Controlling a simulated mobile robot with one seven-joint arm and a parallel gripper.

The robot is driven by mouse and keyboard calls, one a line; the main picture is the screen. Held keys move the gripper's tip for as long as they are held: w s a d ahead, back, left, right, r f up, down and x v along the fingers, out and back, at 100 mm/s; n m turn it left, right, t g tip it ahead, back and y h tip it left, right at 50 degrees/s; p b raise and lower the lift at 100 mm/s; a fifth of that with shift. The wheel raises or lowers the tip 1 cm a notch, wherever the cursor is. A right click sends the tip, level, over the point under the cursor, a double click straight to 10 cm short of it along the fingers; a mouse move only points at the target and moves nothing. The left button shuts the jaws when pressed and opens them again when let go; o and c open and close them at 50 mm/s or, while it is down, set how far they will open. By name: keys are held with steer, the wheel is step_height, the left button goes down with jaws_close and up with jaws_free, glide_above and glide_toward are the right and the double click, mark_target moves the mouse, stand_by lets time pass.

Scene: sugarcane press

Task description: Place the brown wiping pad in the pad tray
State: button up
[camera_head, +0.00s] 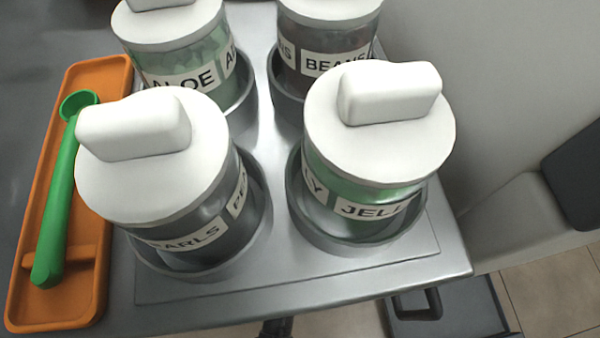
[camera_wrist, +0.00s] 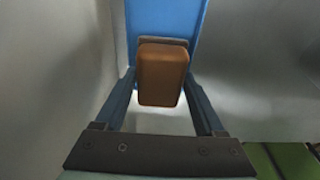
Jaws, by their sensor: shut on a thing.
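The brown wiping pad (camera_wrist: 162,78) is in the wrist view, between the two fingers of my gripper (camera_wrist: 161,82). My gripper is shut on it. A blue surface (camera_wrist: 165,18) with straight sides lies beyond the pad; it may be the pad tray, but I cannot tell for certain. The pad's far end overlaps a dark edge at the blue surface, and I cannot tell whether they touch. My gripper and the pad do not show in the head view.
White-lidded jars, pearls (camera_head: 155,155), jelly (camera_head: 375,150), aloe (camera_head: 180,50) and beans (camera_head: 325,40), stand in round holders on a metal table (camera_head: 300,285). An orange tray (camera_head: 80,295) holds a green scoop (camera_head: 58,200). Pale walls flank the blue surface in the wrist view.

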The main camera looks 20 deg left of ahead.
step_height(320, 180, down, 9)
steer(key=b, duration=0.5)
steer(key=shift+s, duration=0.15)
steer(key=shift+f, duration=0.15)
steer(key=o, duration=1.4)
steer(key=r+p, duration=0.2)
steer(key=r, duration=0.2)
steer(key=s+r+p, duration=0.1)
steer(key=r+p, duration=0.1)
steer(key=r, duration=0.2)
steer(key=d+r+p, duration=0.1)
steer(key=r+p, duration=0.2)
steer(key=shift+s+r, duration=0.2)
steer(key=shift+r, duration=0.4)
steer(key=shift+s, duration=0.1)
